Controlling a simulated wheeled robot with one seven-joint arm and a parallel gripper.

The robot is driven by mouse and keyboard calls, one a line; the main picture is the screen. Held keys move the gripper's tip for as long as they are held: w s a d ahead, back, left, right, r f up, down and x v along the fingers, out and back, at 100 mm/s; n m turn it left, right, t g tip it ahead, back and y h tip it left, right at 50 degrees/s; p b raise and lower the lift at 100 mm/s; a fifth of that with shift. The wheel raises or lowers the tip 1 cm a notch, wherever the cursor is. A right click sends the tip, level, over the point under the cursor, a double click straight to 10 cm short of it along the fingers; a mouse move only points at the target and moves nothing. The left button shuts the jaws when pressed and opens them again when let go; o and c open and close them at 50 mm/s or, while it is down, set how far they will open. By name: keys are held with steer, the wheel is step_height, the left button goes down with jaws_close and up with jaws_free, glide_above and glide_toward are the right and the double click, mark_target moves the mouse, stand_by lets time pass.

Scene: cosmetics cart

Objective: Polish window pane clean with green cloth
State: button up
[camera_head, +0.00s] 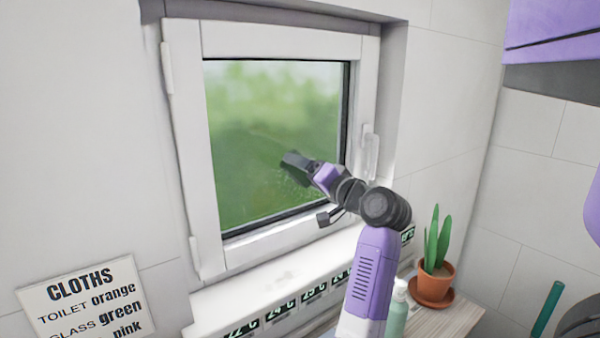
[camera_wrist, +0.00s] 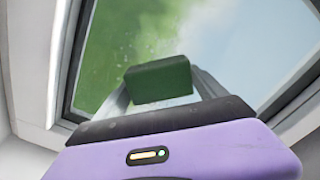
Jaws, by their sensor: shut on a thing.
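The window pane (camera_head: 262,120) is set in a white frame and shows blurred green outside. Faint pale smudges and specks show on the glass in the lower right part, and specks also show on the pane in the wrist view (camera_wrist: 125,40). My gripper (camera_head: 292,160) is at the lower right part of the pane. In the wrist view it is shut on a folded dark green cloth (camera_wrist: 158,80), held between the two fingertips in front of the glass. I cannot tell whether the cloth touches the pane. In the head view my gripper mostly hides the cloth.
A white window handle (camera_head: 371,155) stands out from the frame's right side, close to my arm. A sign about cloths (camera_head: 88,303) is at lower left. A potted plant (camera_head: 435,270) and a pale green bottle (camera_head: 397,310) stand at lower right. The pane's upper left is unobstructed.

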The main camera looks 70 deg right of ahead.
steer(key=s+d+p, duration=0.1)
steer(key=s+d, duration=0.3)
steer(key=d, duration=0.2)
stand_by(0.6)
steer(key=shift+d+f, duration=0.1)
steer(key=p+v, duration=0.1)
steer(key=v, duration=0.5)
stand_by(0.4)
steer(key=shift+s, duration=0.1)
steer(key=v, duration=0.3)
stand_by(0.5)
stand_by(0.4)
